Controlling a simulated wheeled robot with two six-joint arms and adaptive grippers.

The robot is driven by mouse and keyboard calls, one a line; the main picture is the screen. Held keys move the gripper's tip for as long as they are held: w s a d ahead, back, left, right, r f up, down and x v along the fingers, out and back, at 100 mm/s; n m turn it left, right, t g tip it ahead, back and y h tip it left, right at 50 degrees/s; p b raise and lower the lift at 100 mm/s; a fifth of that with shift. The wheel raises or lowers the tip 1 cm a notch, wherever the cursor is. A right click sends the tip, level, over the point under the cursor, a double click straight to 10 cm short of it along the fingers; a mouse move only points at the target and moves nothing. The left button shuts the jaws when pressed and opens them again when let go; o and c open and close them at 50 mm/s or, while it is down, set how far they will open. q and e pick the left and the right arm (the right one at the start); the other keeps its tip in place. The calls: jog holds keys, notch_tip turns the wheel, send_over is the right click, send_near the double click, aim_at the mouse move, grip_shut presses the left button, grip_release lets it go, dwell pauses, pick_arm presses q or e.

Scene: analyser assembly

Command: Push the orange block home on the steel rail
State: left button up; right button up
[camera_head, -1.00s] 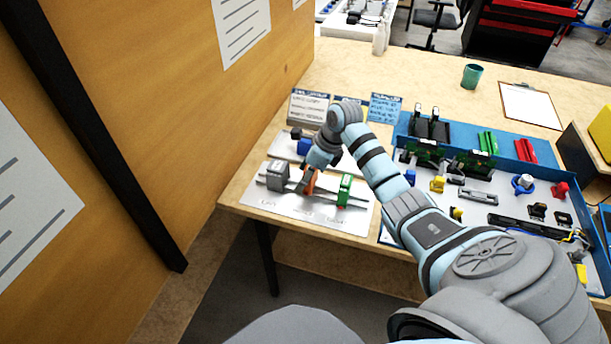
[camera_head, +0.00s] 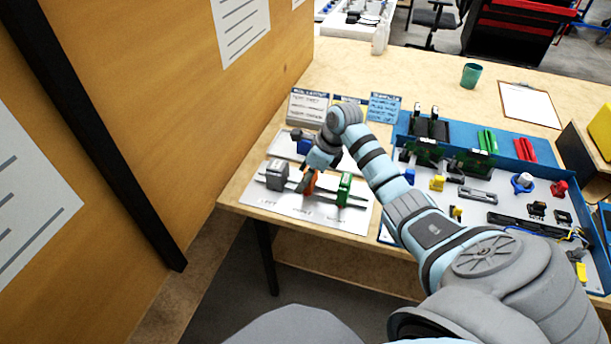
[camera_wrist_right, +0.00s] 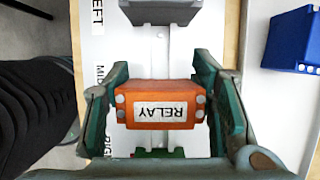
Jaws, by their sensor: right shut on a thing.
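The orange block (camera_head: 309,188), labelled RELAY, is at the middle of the steel rail (camera_head: 326,195). In the wrist view the orange block (camera_wrist_right: 160,104) sits across the rail (camera_wrist_right: 169,50). My right gripper (camera_head: 308,178) reaches down over it; the gripper (camera_wrist_right: 162,100) has a finger on each side of the block and is shut on it. A grey block (camera_head: 277,175) stands on the rail to its left, and a green block (camera_head: 344,189) to its right. The fingers partly hide the orange block in the head view. Whether it is fully seated cannot be told. My left gripper is out of view.
The rail lies on a white board (camera_head: 275,205) with position labels. A blue block (camera_head: 304,146) stands on another white panel behind it. A blue tray (camera_head: 398,135) of parts lies to the right, below my forearm. A wooden panel (camera_head: 140,60) rises at the left.

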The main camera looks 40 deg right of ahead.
jog(key=shift+f+b, duration=0.3)
jog(key=shift+f, duration=0.2)
jog(key=shift+f+b, duration=0.4)
dwell(0.4)
jog(key=o, duration=1.6)
jog(key=shift+r, duration=0.15)
notch_tip(320, 180, up, 7)
jog(key=p, duration=0.6)
